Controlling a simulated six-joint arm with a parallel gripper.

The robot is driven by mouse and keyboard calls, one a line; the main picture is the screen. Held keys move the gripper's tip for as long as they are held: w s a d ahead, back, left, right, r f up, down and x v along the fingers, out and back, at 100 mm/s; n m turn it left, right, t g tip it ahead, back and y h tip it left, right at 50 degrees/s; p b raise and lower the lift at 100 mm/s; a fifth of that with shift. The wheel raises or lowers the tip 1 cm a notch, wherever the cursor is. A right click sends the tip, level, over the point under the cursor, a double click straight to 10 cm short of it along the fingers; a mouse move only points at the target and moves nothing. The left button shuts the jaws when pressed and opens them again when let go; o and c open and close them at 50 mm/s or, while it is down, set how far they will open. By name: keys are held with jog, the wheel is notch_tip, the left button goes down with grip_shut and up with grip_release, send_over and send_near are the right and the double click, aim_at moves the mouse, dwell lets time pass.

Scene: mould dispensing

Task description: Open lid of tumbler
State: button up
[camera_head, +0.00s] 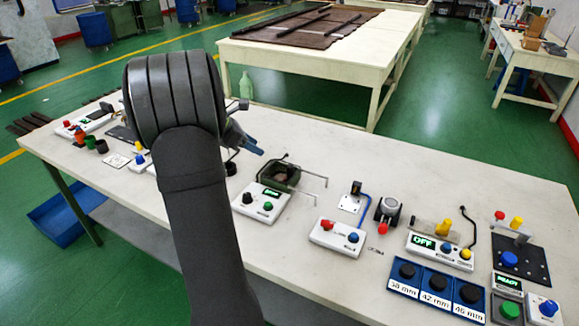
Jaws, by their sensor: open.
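A dark green, box-like unit (270,174) with bent metal rods stands near the middle of the table, behind a white control box (261,203) with a lit green display. It is likely the tumbler. Something brownish shows in its middle, but I cannot tell how its lid stands. My gripper (259,149) is open, to the left of and above this unit, apart from it. It points right and down. My dark arm hides part of the table on the left.
More control boxes with coloured knobs stand to the right, including one (438,251) reading OFF. A blue tray (403,290) marked 38, 42 and 46 mm lies at the front right. Small cups (101,146) stand at the left. The table (400,170) is clear behind the devices.

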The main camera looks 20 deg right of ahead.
aim_at(290, 166)
jog(key=x, duration=1.7)
jog(key=shift+f, duration=0.15)
jog(key=shift+d, duration=0.1)
grip_shut()
